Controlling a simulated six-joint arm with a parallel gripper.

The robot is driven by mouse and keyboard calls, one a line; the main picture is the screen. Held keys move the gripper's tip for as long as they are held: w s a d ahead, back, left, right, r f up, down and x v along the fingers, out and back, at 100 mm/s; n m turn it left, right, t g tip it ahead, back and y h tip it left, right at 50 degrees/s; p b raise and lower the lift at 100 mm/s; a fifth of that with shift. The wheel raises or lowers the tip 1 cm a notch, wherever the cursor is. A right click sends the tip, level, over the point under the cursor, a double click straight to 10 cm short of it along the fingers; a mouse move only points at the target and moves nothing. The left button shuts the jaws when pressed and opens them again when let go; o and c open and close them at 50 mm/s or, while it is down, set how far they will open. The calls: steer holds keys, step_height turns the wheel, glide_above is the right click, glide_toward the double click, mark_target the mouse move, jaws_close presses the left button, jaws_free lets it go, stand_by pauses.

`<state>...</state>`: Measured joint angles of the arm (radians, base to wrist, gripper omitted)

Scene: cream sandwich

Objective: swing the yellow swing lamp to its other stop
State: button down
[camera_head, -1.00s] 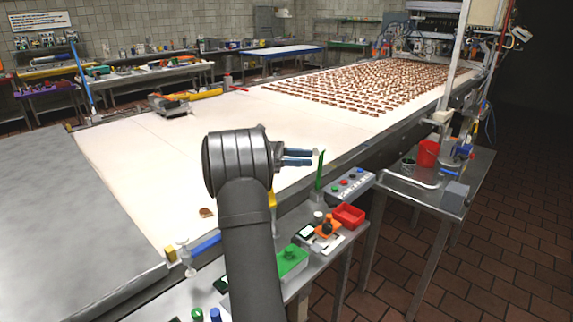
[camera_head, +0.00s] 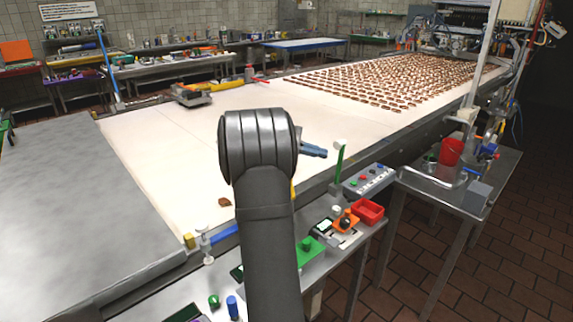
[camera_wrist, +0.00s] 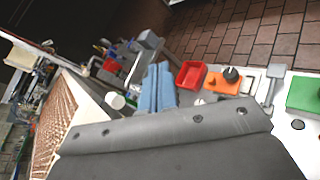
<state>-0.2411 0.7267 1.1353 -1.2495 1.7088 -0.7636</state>
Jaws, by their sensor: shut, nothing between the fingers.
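The yellow swing lamp cannot be clearly made out. A small yellow piece (camera_head: 293,190) shows at the right edge of my dark arm in the head view, mostly hidden behind it, and I cannot tell if it belongs to the lamp. In the wrist view the blue fingers (camera_wrist: 158,87) lie together, shut, with nothing held.
A control box with buttons (camera_head: 369,180) stands right of the green upright. The side table holds a red tray (camera_head: 368,211), an orange piece (camera_head: 345,221) and a green box (camera_head: 309,252). A red bucket (camera_head: 451,151) stands on another table. The belt's middle (camera_head: 200,150) is clear.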

steer(key=w+a+f+m+t+y, duration=0.1)
steer(key=a+m+t+y, duration=0.2)
steer(key=a+m+y, duration=0.5)
steer(key=w+a+f+m+t+y, duration=0.15)
steer(key=a+m, duration=0.35)
steer(key=a, duration=0.7)
steer(key=w+d+f, duration=0.5)
steer(key=d+f, duration=0.2)
steer(key=shift+d+f+t, duration=0.25)
steer(key=shift+d+t, duration=0.1)
steer(key=shift+d, duration=0.05)
steer(key=shift+w, duration=0.1)
